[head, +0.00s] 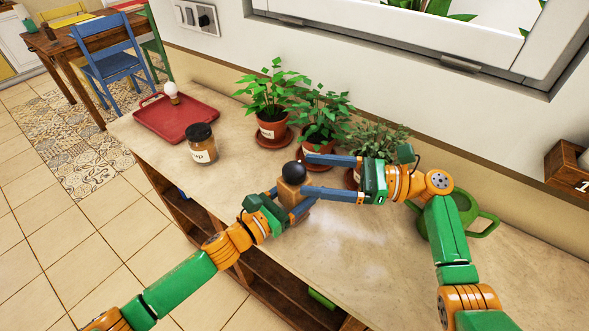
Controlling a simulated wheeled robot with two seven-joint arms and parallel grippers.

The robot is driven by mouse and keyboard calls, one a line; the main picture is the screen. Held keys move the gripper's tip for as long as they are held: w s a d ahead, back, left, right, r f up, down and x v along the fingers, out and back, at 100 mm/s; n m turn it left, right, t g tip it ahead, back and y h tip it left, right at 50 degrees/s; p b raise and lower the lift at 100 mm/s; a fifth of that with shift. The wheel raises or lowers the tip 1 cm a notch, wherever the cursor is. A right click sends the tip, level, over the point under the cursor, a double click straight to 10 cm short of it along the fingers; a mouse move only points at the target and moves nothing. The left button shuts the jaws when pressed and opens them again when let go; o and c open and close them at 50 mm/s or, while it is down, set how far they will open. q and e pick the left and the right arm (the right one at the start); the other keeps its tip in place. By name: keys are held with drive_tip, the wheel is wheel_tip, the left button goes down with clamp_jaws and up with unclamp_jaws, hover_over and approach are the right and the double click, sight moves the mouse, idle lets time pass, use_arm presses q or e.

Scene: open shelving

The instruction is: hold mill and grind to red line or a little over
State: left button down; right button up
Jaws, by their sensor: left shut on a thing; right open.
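The mill (291,190) stands near the middle of the counter's front part, with a light wooden body and a round black knob (293,172) on top. My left gripper (287,204) is shut on the mill's body from the front left. My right gripper (305,174) reaches in from the right. Its blue fingers are spread apart, with the tips beside and behind the black knob. I cannot tell whether they touch it. The mill's lower part is hidden by the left gripper, and no red line can be made out.
A dark-lidded jar (201,150) stands left of the mill. A red tray (178,118) with a white, round-topped object (171,91) lies farther left. Potted plants (272,128) line the wall behind. A green watering can (482,222) is behind my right arm. The counter's front right is clear.

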sight(300, 180)
drive_tip(key=a, duration=0.4)
drive_tip(key=shift+w+a, duration=0.3)
drive_tip(key=shift+w, duration=0.05)
clamp_jaws()
drive_tip(key=m+t+h, duration=0.1)
drive_tip(key=m+t, duration=0.1)
drive_tip(key=t, duration=0.1)
drive_tip(key=m+t+h, duration=0.1)
drive_tip(key=m+t, duration=0.1)
drive_tip(key=t, duration=0.1)
drive_tip(key=shift+s+f+h, duration=0.1)
drive_tip(key=shift+h, duration=0.2)
drive_tip(key=m+t+h, duration=0.1)
drive_tip(key=m+t, duration=0.1)
drive_tip(key=m+t+h, duration=0.1)
drive_tip(key=t+h, duration=0.1)
drive_tip(key=shift+a+m+t, duration=0.2)
drive_tip(key=shift+m+t, duration=0.1)
drive_tip(key=shift+m, duration=0.1)
drive_tip(key=shift+m+t+h, duration=0.6)
drive_tip(key=shift+h, duration=0.2)
drive_tip(key=shift+h, duration=0.3)
drive_tip(key=shift+d, duration=0.1)
